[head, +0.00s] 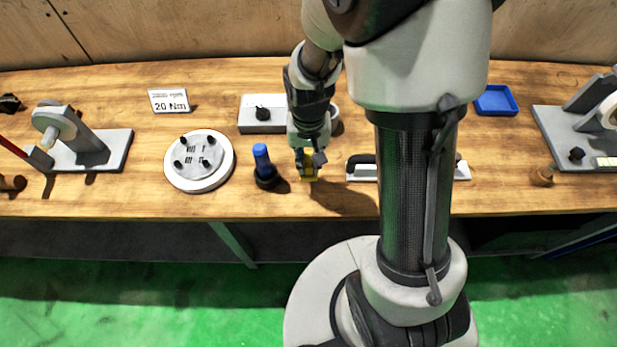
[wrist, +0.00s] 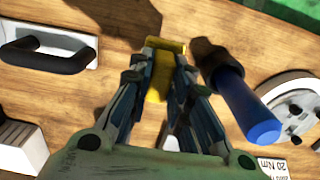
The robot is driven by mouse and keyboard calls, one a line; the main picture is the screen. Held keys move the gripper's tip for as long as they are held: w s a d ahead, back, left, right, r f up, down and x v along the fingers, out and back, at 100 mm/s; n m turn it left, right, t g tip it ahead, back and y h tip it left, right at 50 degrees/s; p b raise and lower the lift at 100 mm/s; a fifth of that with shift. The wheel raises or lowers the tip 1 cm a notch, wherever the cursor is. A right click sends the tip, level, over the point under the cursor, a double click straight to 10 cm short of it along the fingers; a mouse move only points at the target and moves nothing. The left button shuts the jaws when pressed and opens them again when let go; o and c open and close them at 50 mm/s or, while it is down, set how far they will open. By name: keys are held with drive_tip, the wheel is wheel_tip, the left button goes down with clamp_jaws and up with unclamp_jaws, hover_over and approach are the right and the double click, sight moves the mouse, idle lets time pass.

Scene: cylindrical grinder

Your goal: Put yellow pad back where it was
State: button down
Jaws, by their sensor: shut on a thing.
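The yellow pad (head: 307,165) is at my gripper's fingertips in the head view, close to the wooden bench top. In the wrist view the yellow pad (wrist: 160,75) shows between the two fingers. My gripper (head: 308,160) points down and is shut on the yellow pad; it also shows in the wrist view (wrist: 163,72). The fingers hide part of the pad. I cannot tell whether the pad touches the bench.
A blue-handled tool (head: 262,165) stands close left of my gripper. A round white plate (head: 199,160) with black knobs lies further left. A white plate with a black handle (head: 361,163) lies to the right. A blue tray (head: 496,100) sits at the back right.

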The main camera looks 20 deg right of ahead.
wheel_tip(320, 180, down, 8)
drive_tip(key=shift+b, duration=1.1)
drive_tip(key=shift+r, duration=0.1)
drive_tip(key=c, duration=1.5)
unclamp_jaws()
